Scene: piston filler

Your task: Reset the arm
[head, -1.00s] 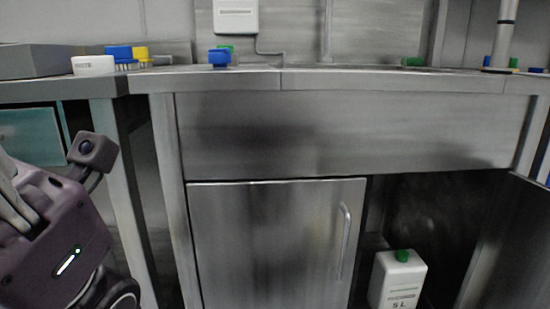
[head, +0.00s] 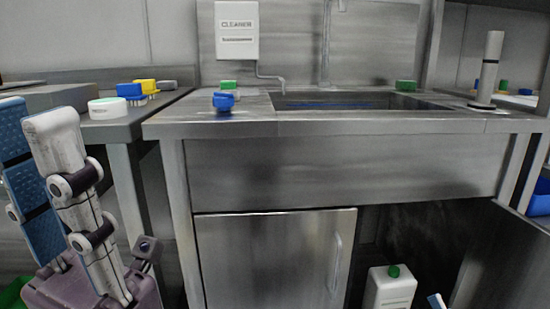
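My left gripper (head: 34,118) is at the left of the head view. Its purple body, with a small camera, is low and its fingers point up. Blue pads show on the far finger and the white back of the near finger faces me. The fingers look apart, with nothing seen between them. They stand in front of the left counter, overlapping it in the picture. At the bottom edge, right of centre, a small white and blue tip (head: 437,301) shows, probably of my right gripper; the rest is out of view.
A cleaner dispenser (head: 237,32) hangs behind. A white jug (head: 389,287) stands in the open lower bay. The left counter holds a white round tub (head: 108,108).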

